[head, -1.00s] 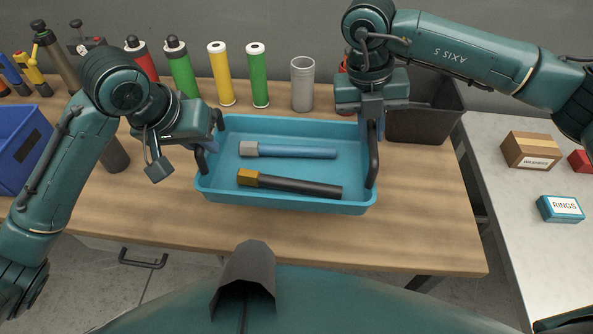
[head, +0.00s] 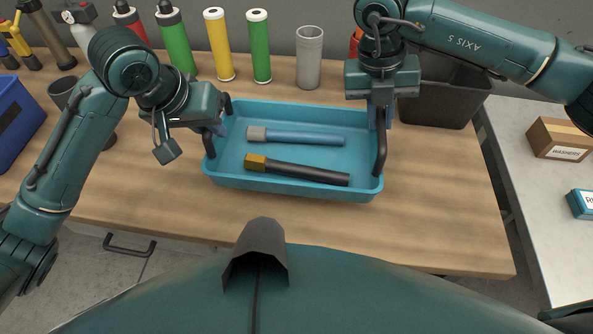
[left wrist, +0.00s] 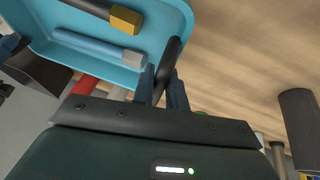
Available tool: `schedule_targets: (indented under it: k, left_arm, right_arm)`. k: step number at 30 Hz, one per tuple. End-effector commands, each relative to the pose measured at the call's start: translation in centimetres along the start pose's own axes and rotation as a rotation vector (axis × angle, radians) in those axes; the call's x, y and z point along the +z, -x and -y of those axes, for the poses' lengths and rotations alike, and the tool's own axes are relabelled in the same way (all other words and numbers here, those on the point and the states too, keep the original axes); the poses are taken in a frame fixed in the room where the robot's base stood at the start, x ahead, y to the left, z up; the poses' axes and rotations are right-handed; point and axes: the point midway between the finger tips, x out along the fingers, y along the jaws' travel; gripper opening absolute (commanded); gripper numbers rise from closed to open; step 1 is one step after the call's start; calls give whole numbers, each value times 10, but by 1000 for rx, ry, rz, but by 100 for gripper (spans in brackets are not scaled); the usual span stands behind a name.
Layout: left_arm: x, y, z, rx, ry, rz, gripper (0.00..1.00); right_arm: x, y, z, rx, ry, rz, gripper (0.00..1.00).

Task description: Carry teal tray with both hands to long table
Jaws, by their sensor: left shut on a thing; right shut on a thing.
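The teal tray (head: 295,189) is over the wooden bench, with a black handle at its left and right ends. I cannot tell whether it touches the bench top. In it lie a blue rod with a grey end (head: 300,136) and a black rod with a yellow-brown end (head: 305,172). My left gripper (head: 220,128) is shut on the left handle. The left wrist view shows that handle (left wrist: 172,62) between the fingers (left wrist: 160,88). My right gripper (head: 381,122) is shut on the right handle (head: 381,158); its fingertips are partly hidden.
The wooden bench (head: 440,200) has free room right and in front of the tray. Several cylinders, including a yellow one (head: 217,45), stand behind it. A dark bin (head: 435,105) is back right, a blue bin (head: 15,120) far left. A pale table (head: 530,190) holds a washers box (head: 560,139).

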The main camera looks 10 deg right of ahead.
Motion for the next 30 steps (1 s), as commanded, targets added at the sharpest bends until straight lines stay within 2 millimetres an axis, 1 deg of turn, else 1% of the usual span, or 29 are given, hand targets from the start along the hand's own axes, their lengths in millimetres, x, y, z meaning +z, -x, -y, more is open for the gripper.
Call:
schedule_targets:
  k: [1, 8, 29, 30]
  left_arm:
    - [-1, 0, 3, -7, 4, -2, 0]
    - [3, -8, 4, -7, 4, -2, 0]
    - [20, -49, 13, -7, 4, -2, 0]
    - [20, -49, 13, -7, 4, 0, 15]
  right_arm:
    - [1, -1, 2, -5, -5, 0, 0]
    - [1, -9, 0, -5, -5, 0, 0]
    - [1, -54, -8, -5, -5, 0, 0]
    - [1, -54, -8, -6, -5, 0, 15]
